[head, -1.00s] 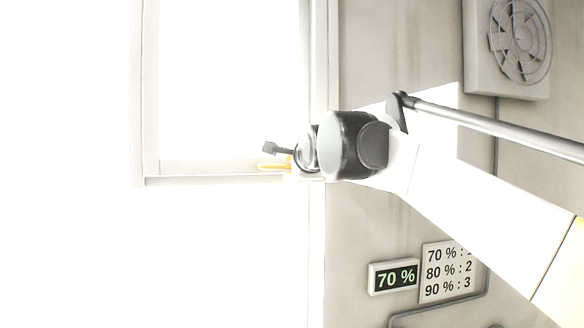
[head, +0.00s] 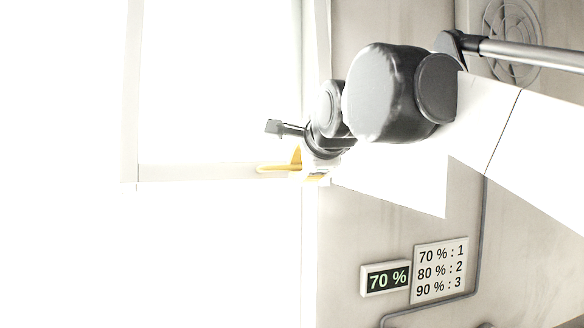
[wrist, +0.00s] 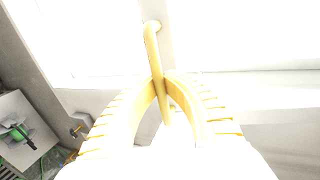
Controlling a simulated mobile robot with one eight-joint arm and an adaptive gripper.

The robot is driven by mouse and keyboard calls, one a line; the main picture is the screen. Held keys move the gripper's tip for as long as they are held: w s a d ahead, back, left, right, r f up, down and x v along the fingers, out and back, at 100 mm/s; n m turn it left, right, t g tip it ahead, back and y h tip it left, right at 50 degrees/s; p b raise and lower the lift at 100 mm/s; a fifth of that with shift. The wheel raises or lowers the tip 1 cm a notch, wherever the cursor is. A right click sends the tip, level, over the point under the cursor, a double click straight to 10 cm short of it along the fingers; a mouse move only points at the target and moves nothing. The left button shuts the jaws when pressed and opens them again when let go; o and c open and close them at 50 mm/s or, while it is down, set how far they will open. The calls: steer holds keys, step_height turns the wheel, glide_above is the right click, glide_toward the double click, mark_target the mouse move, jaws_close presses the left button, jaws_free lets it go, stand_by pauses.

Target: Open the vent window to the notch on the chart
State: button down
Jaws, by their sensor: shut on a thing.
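The vent window's pale frame (head: 215,172) fills the left of the head view, washed out by bright light. A yellow bar handle (head: 272,168) sits on its lower rail. My gripper (head: 296,160) is at this handle. In the wrist view my yellow fingers (wrist: 166,100) are shut around the handle (wrist: 153,50), which runs up between them. The chart (head: 440,270) on the wall reads 70 %: 1, 80 %: 2, 90 %: 3. The display (head: 387,279) beside it reads 70 %. No notches can be made out in the glare.
A round wall fan (head: 512,35) is at the upper right, partly behind my arm. A grey conduit (head: 480,240) runs along the wall near the chart. In the wrist view, a pale panel with a green item (wrist: 20,135) is at the lower left.

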steer(key=c, duration=1.5)
jaws_free()
steer(key=shift+s+d, duration=0.1)
steer(key=shift+o, duration=0.2)
steer(key=v, duration=1.2)
